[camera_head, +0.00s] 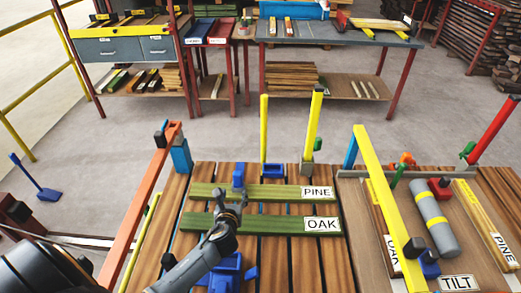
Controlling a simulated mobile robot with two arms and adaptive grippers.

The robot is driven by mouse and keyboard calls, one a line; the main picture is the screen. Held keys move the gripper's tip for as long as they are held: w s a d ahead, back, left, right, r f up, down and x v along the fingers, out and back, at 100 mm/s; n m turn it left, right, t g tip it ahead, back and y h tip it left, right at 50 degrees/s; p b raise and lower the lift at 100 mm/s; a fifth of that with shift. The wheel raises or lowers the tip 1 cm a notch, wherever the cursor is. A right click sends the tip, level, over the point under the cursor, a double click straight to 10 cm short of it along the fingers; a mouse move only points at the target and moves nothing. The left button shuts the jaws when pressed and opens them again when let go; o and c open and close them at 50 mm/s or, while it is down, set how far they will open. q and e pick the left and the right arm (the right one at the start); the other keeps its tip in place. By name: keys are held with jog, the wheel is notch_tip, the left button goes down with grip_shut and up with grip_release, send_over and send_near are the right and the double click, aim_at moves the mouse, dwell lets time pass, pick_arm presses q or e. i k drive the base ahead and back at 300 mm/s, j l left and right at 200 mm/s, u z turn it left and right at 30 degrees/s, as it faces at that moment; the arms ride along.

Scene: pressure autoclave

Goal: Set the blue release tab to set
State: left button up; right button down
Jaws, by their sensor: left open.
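My left arm comes in from the lower left, and its small gripper (231,205) is over the slatted wooden bench, at the green boards. It is open and holds nothing that I can see. A blue upright piece (238,174) stands just beyond the fingertips, by the board labelled PINE (280,192). Whether they touch is unclear. Another blue part (272,171) sits at the bench's far edge, and a blue block (226,275) is partly hidden beside my forearm. No label shows which blue piece is the release tab. My right gripper is not in view.
The board labelled OAK (285,224) lies nearer. An orange bar (139,205) rises at left, yellow posts (314,118) behind. A yellow bar (385,185) crosses the right bench, near a grey cylinder (433,218) and TILT sign (456,283).

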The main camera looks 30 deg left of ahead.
aim_at(252, 274)
jog(key=k+l, duration=0.1)
jog(key=k, duration=1.4)
